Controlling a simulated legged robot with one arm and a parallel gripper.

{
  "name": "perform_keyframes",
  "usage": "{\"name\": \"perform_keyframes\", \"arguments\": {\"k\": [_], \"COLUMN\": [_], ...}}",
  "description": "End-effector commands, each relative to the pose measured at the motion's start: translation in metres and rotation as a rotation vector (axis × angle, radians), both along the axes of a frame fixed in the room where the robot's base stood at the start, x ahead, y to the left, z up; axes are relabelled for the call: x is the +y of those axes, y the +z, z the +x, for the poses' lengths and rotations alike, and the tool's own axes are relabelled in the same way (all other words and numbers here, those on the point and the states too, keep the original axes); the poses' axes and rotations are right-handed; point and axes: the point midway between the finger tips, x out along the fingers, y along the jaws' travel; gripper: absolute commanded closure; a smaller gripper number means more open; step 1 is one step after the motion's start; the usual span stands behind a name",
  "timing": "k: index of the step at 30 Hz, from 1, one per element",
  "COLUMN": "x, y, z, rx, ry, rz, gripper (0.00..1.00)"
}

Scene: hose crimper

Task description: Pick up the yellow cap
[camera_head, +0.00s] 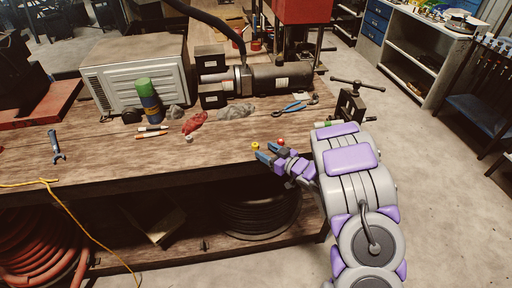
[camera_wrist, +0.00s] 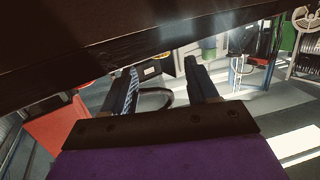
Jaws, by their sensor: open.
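The yellow cap (camera_head: 256,146) is a small round piece near the front edge of the wooden workbench (camera_head: 190,160) in the head view. My gripper (camera_head: 267,151) is at that edge, just right of the cap, with its blue-tipped fingers pointing left towards it. The fingers are apart and hold nothing. I cannot tell the exact gap or height between the fingertips and the cap. In the wrist view my gripper (camera_wrist: 162,66) shows two spread fingers under a large dark surface. I cannot surely identify the cap there.
A small red cap (camera_head: 281,141) lies right of the yellow one. Behind are blue-handled pliers (camera_head: 290,107), a red cloth (camera_head: 194,122), markers (camera_head: 152,132) and a green-topped can (camera_head: 148,98). A vise (camera_head: 352,100) stands at the bench's right end. A coiled hose (camera_head: 260,218) lies below.

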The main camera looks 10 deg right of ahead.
Motion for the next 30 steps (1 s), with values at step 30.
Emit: {"name": "perform_keyframes", "arguments": {"k": [30], "x": [0.024], "y": [-0.008], "z": [0.043], "rx": [0.001], "ry": [0.000], "rz": [0.000], "gripper": [0.77]}}
